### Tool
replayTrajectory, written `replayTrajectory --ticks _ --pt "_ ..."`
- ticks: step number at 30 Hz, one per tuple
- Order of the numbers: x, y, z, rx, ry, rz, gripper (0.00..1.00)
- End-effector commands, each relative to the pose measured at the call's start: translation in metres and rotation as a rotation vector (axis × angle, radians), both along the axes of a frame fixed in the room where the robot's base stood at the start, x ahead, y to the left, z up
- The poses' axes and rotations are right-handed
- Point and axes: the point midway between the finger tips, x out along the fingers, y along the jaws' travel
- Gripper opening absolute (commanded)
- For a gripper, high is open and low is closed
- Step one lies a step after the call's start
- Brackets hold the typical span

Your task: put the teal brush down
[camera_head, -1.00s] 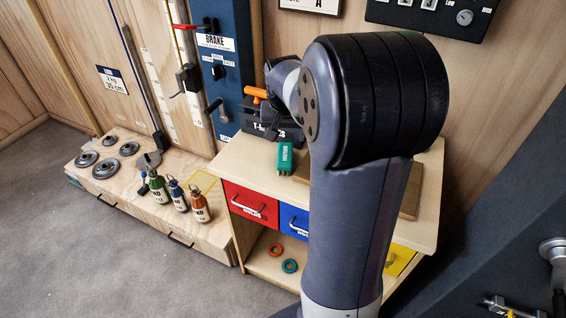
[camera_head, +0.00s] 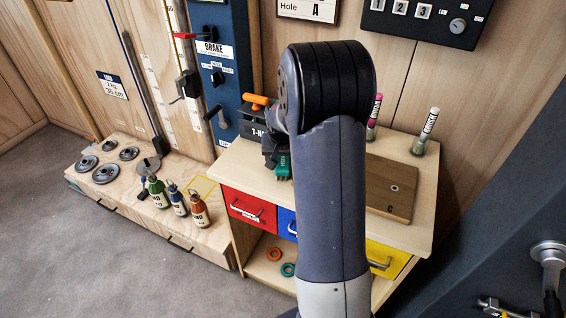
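The teal brush (camera_head: 283,166) is on the top of the wooden cabinet (camera_head: 236,160), near its left front side. Its upper part is partly covered by my gripper (camera_head: 275,155), which is dark and reaches down to it from above. The fingers are small and partly hidden behind my arm, so I cannot tell whether they are closed on the brush or only around or beside it. The brush looks at or very close to the cabinet top.
A dark box with an orange-handled tool (camera_head: 261,100) stands behind the gripper. A brown board (camera_head: 390,190) lies at the right of the cabinet top, with a white marker (camera_head: 429,124) and a pink marker (camera_head: 375,108) upright behind. Bottles (camera_head: 199,210) stand on the low bench at left.

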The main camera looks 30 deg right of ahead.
Motion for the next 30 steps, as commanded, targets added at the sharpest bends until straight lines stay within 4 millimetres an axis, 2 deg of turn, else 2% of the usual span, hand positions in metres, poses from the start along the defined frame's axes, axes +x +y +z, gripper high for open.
replayTrajectory --ticks 30 --pt "0.0011 -0.0008 -0.0085 0.0 -0.001 0.0 0.67"
